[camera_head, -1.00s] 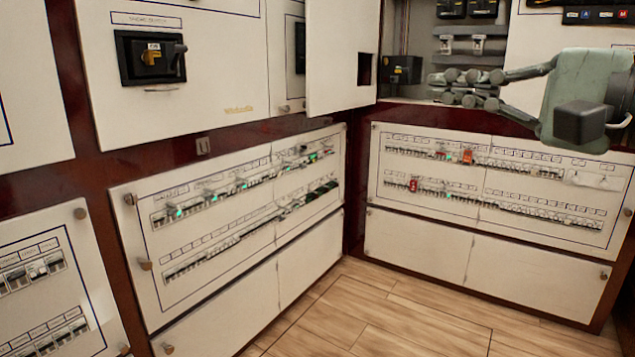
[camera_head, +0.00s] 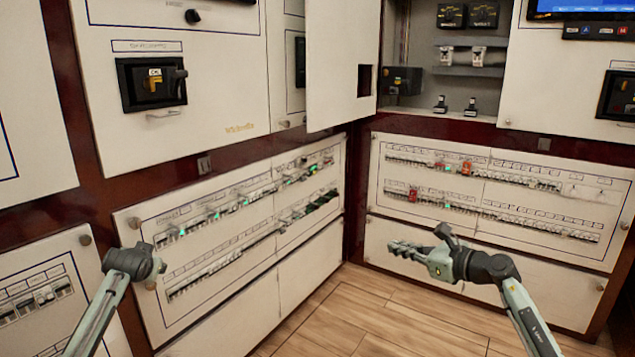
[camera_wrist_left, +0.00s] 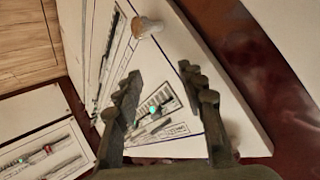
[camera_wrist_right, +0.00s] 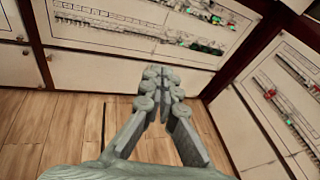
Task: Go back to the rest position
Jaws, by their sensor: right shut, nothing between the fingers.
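My right gripper (camera_head: 396,247) is low in front of the right-hand breaker panel's lower blank cover in the head view, pointing left. Its fingers meet in the right wrist view (camera_wrist_right: 161,85), with nothing held between them. My left arm comes in at the lower left of the head view, in front of the left breaker panel. Its fingers are hard to make out there. In the left wrist view my left gripper (camera_wrist_left: 163,88) has its two fingers well apart and empty, with a panel and a round knob beyond them.
The left breaker panel (camera_head: 200,248) has rows of switches and green lights. The right breaker panel (camera_head: 580,190) has red tags on some switches. An open cabinet (camera_head: 425,95) with its white door (camera_head: 335,60) stands above. Wooden floor (camera_head: 350,310) is clear between the panels.

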